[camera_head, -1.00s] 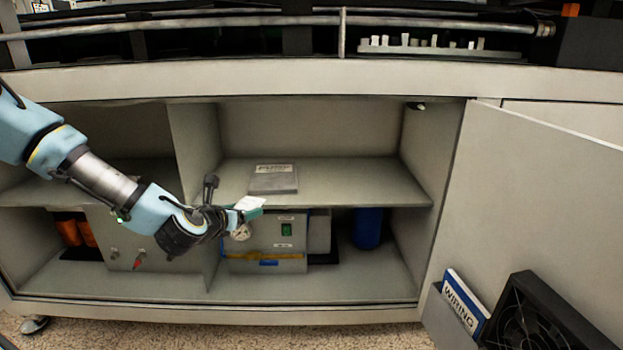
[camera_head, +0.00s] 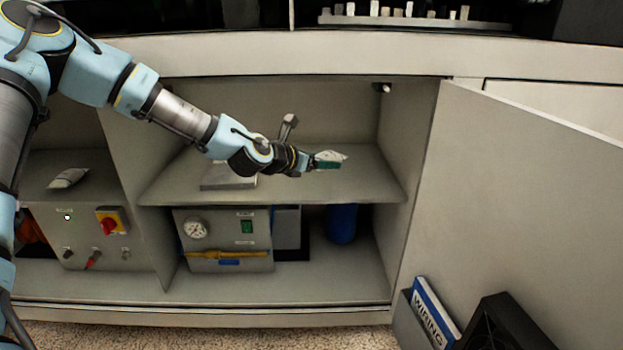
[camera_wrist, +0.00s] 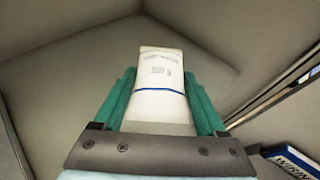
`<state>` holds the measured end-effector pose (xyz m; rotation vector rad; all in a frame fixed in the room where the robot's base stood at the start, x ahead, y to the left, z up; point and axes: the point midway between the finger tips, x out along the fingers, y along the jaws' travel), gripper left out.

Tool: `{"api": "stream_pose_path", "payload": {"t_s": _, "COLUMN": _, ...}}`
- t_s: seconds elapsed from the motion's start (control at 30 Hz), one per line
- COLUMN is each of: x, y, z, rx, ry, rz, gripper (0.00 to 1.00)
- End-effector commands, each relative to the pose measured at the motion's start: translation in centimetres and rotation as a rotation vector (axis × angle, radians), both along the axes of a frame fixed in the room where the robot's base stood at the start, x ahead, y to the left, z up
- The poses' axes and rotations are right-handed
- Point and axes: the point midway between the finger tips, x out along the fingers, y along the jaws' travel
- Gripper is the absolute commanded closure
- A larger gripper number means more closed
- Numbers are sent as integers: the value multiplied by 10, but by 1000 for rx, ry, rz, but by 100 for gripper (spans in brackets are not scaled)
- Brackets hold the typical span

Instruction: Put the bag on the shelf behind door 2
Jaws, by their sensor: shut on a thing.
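My gripper (camera_head: 322,162) is shut on a small white bag (camera_head: 333,155) inside the open right-hand compartment. In the wrist view the bag (camera_wrist: 158,85), with a blue line and printing, sits between the two green fingers of my gripper (camera_wrist: 160,98). The bag appears to be above the bare right part of the middle shelf (camera_head: 310,188); whether it touches the shelf I cannot tell. The open door (camera_head: 530,190) stands swung out at the right. No door number is readable.
A grey booklet or flat box (camera_head: 228,182) lies on the shelf's left part, partly hidden by my arm. Another small pale bag (camera_head: 68,178) lies in the left compartment. Below are a gauge panel (camera_head: 225,240) and a blue cylinder (camera_head: 341,224). A wiring manual (camera_head: 435,312) sits in the door pocket.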

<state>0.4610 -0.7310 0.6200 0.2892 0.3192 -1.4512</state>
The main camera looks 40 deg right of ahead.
Motion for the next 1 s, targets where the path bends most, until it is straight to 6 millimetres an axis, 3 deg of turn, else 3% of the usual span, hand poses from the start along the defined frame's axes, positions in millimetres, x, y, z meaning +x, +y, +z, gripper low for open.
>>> {"api": "stream_pose_path", "payload": {"t_s": 0.03, "x": -1, "y": 0, "z": -11, "rx": 0, "ry": 0, "rz": -1, "gripper": 86}}
{"api": "stream_pose_path", "payload": {"t_s": 0.27, "x": 0, "y": 0, "z": -28, "rx": -1, "ry": -1, "rz": 0, "gripper": 86}}
{"api": "stream_pose_path", "payload": {"t_s": 0.5, "x": -1, "y": 0, "z": -59, "rx": -1, "ry": -1, "rz": 0, "gripper": 86}}
{"api": "stream_pose_path", "payload": {"t_s": 0.8, "x": 0, "y": 0, "z": -60, "rx": -1, "ry": 0, "rz": 1, "gripper": 86}}
{"api": "stream_pose_path", "payload": {"t_s": 0.83, "x": 0, "y": 0, "z": -60, "rx": -1, "ry": 0, "rz": 1, "gripper": 25}}
{"api": "stream_pose_path", "payload": {"t_s": 1.0, "x": 0, "y": 0, "z": -60, "rx": -1, "ry": 0, "rz": 1, "gripper": 6}}
